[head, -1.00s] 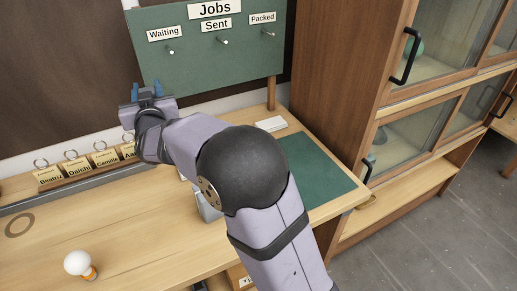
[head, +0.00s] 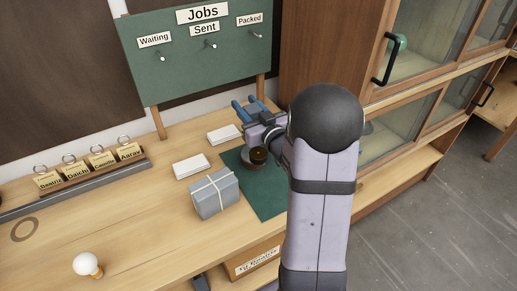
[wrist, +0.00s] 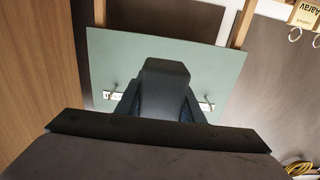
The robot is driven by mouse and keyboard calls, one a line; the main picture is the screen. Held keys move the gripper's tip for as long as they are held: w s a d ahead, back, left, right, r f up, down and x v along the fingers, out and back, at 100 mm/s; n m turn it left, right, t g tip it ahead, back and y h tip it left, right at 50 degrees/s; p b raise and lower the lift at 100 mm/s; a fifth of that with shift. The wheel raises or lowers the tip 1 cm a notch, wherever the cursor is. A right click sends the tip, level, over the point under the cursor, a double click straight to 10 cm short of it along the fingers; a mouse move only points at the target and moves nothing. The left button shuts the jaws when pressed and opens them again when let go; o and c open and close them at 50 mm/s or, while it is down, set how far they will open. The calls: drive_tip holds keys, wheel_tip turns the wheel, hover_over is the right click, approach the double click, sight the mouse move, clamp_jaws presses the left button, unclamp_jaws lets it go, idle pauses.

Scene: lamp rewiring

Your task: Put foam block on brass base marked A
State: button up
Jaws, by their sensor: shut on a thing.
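My gripper (head: 247,108) is over the back of the bench, in front of the green board. In the wrist view its jaws (wrist: 162,105) are shut on a dark grey block (wrist: 165,75), which appears to be the foam block. In the head view the block cannot be made out between the blue fingers. A small round brown and dark piece (head: 258,154) sits on the green mat (head: 262,196), just in front of my gripper. It may be a brass base; no letter A is readable on it.
A grey box tied with string (head: 214,193) stands at the mat's left edge. White cards (head: 191,166) lie behind it. A name-tag rack (head: 95,172) and a bulb (head: 87,265) are at left. A glass-door cabinet (head: 400,100) stands right. The bench's middle left is clear.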

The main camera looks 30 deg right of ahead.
sight(259, 155)
drive_tip(key=shift+s+d+f, duration=0.3)
drive_tip(key=shift+s+d, duration=0.2)
drive_tip(key=shift+s, duration=0.3)
drive_tip(key=shift+f+p, duration=0.4)
drive_tip(key=shift+f, duration=2.5)
drive_tip(key=shift+f, duration=2.1)
drive_tip(key=shift+f, duration=0.2)
drive_tip(key=o, duration=1)
drive_tip(key=shift+r, duration=0.1)
